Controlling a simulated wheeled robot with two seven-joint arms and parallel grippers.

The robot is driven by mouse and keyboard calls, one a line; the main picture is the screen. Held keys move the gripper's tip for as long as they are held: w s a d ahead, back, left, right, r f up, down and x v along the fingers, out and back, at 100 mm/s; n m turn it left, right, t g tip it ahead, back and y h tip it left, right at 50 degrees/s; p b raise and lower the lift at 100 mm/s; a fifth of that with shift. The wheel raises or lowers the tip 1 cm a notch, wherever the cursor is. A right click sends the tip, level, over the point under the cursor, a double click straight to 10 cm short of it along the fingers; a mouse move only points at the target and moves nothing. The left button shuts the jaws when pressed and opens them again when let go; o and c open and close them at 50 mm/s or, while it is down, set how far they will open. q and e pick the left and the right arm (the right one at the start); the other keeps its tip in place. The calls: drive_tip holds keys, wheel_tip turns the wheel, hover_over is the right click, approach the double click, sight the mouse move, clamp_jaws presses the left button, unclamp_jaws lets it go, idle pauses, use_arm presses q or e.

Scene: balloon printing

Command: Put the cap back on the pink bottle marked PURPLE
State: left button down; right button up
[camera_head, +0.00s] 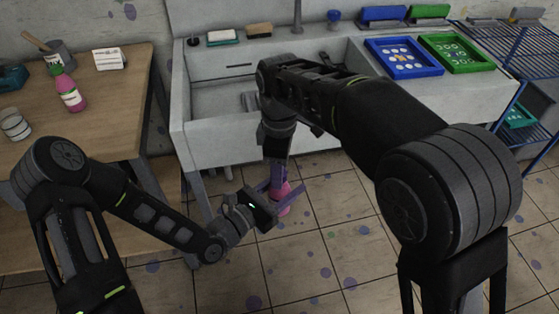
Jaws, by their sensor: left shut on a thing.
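A pink bottle (283,203) is in front of the sink, above the tiled floor. My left gripper (283,194) is shut on it, with its fingers on either side of the bottle. My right gripper (277,176) points down directly above the bottle, its fingers close over the bottle's top. A purple-grey shape there covers the bottle's neck; I cannot tell the cap from the fingers. The marking on the held bottle does not show. Another pink bottle (68,90) with a green top and a pale label stands on the wooden table at the left.
The wooden table (105,85) also bears a glass jar (15,125), a cup with a brush (58,55) and a white card (109,59). The sink (215,95) is behind my grippers. Blue (403,58) and green (456,52) trays sit at the right.

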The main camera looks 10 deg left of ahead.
clamp_jaws()
idle(0.5)
drive_tip(key=m, duration=0.3)
drive_tip(key=shift+m, duration=0.3)
drive_tip(key=m, duration=1.1)
drive_tip(key=shift+o, duration=0.7)
unclamp_jaws()
